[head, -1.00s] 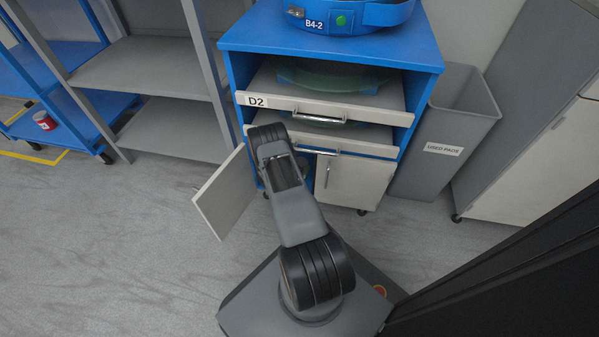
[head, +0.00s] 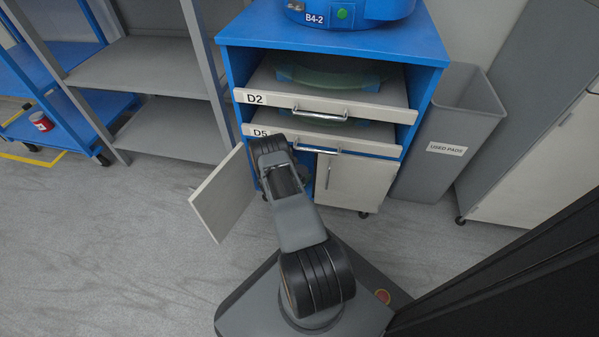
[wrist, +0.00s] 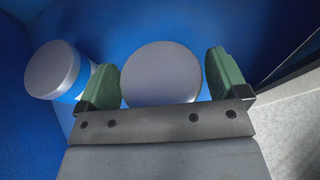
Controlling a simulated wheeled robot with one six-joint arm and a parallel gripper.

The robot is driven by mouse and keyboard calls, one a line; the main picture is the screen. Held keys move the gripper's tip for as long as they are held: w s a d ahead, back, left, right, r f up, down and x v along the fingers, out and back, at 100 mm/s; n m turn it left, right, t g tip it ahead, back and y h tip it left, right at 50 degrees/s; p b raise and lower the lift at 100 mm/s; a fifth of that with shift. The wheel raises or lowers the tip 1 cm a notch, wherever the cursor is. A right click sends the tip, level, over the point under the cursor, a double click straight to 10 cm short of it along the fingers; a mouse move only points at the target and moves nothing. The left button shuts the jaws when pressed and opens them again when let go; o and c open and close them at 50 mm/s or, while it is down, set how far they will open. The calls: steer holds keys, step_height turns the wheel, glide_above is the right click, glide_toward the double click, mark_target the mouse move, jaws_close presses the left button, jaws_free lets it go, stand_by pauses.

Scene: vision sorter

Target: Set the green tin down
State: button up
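In the wrist view, a tin with a round grey lid (wrist: 161,75) sits between the two green fingers of my gripper (wrist: 162,82). A second tin (wrist: 56,72), with a grey lid and a white and blue side, stands to the left of the left finger. Blue cabinet walls surround both. In the head view my arm hides the gripper and both tins.
The blue cabinet (head: 225,70) has drawers D2 (head: 370,109) and D5 (head: 370,147). Its open door (head: 222,195) stands left of my arm. A grey bin (head: 440,150) marked USED PADS is at right. Grey shelves (head: 140,68) and a red tin (head: 41,121) are at left.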

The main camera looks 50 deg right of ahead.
steer(key=shift+o, duration=0.6)
steer(key=shift+r, duration=0.15)
steer(key=shift+a+r, duration=0.2)
steer(key=shift+a, duration=0.1)
steer(key=p+v, duration=0.4)
steer(key=v, duration=0.7)
steer(key=shift+a, duration=0.2)
